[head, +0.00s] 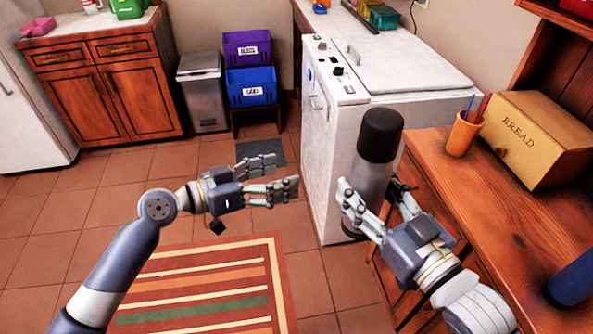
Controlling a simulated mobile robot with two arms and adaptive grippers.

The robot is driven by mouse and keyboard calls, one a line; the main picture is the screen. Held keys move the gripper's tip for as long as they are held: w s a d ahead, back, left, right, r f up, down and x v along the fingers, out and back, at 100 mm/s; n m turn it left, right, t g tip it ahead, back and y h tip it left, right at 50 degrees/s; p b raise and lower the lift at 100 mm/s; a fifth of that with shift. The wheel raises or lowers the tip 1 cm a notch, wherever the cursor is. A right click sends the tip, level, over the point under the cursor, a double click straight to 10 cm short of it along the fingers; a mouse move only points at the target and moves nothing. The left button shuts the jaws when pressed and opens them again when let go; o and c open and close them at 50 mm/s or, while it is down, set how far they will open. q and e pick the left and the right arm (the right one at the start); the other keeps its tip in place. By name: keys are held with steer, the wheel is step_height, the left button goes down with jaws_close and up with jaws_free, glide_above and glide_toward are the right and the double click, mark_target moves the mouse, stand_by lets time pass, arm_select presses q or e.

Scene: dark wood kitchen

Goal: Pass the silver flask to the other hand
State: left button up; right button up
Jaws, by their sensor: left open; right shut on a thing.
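The silver flask (372,175) has a black cap and a grey body, and it is upright at the right of centre in the head view. My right gripper (375,190) is shut on the flask's body, with fingers on both sides of it. The flask's base shows below the fingers, in front of the white appliance. My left gripper (284,175) is open and empty, to the left of the flask and apart from it, with its fingers pointing right towards it.
A wooden counter (500,215) on the right holds a bread box (537,138), an orange pencil cup (464,134) and a dark blue object (574,280). A white appliance (335,130) stands behind the flask. A striped rug (205,290) lies on the open tiled floor.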

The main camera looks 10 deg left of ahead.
mark_target(375, 165)
arm_select(q)
steer(key=s+d+r+m+g+h, duration=0.2)
steer(key=s+d+r+m, duration=0.1)
steer(key=s+r, duration=0.3)
steer(key=s+d+r+m+g+h, duration=0.25)
steer(key=s+d+r, duration=0.2)
steer(key=r, duration=0.25)
arm_select(e)
steer(key=shift+r, duration=0.15)
arm_select(q)
steer(key=shift+m, duration=0.45)
steer(key=x, duration=1.1)
steer(key=shift+r, duration=0.2)
steer(key=c, duration=1.6)
steer(key=shift+o, duration=0.2)
steer(key=shift+r, duration=0.1)
arm_select(e)
steer(key=o, duration=1.5)
steer(key=shift+o, duration=0.2)
